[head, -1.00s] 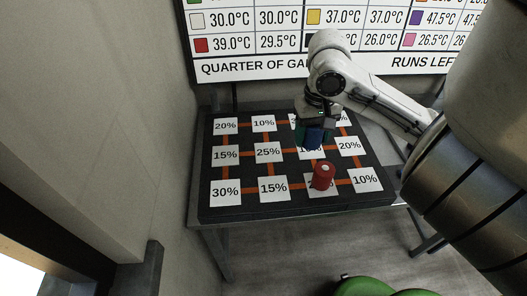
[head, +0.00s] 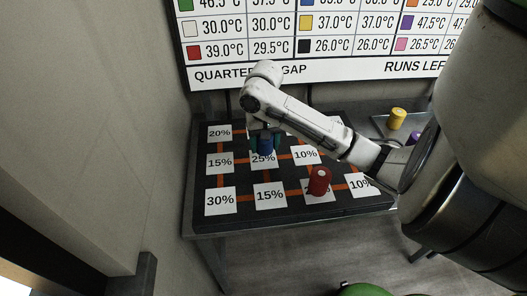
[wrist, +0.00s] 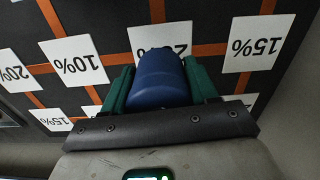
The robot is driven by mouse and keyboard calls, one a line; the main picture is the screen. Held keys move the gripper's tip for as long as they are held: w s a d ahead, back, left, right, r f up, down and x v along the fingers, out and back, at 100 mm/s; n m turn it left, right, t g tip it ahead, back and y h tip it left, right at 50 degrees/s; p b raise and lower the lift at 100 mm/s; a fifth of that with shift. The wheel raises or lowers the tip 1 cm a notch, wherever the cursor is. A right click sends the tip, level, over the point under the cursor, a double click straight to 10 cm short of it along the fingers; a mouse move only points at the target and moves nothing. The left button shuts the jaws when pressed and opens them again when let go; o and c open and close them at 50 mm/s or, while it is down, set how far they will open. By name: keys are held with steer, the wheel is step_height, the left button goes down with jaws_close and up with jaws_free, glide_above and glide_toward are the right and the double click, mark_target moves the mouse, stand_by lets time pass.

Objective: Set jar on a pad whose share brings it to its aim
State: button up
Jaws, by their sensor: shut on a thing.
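My gripper (head: 262,142) is shut on a blue jar (head: 265,144), over the 25% pad (head: 264,160) in the middle row of the black board (head: 300,219). In the wrist view the blue jar (wrist: 160,78) sits between the green fingers and partly covers a pad's print. I cannot tell whether the jar touches the pad. A red jar (head: 319,181) stands on a front-row pad whose print it partly hides, between the 15% pad (head: 270,195) and the 10% pad (head: 360,186).
A chart (head: 315,40) with coloured squares and temperatures hangs behind the board; its lower line reads partly "QUARTER" and "GAP". A yellow jar (head: 398,117) stands at the back right, with a purple thing (head: 413,138) near it. The 30% pad (head: 220,200) is bare.

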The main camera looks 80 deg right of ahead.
mark_target(264, 151)
steer(key=shift+w+f, duration=0.15)
steer(key=shift+f, duration=1.6)
steer(key=shift+f, duration=0.15)
steer(key=o, duration=1.1)
step_height(264, 151, up, 12)
steer(key=shift+r+p, duration=0.15)
steer(key=shift+p, duration=0.85)
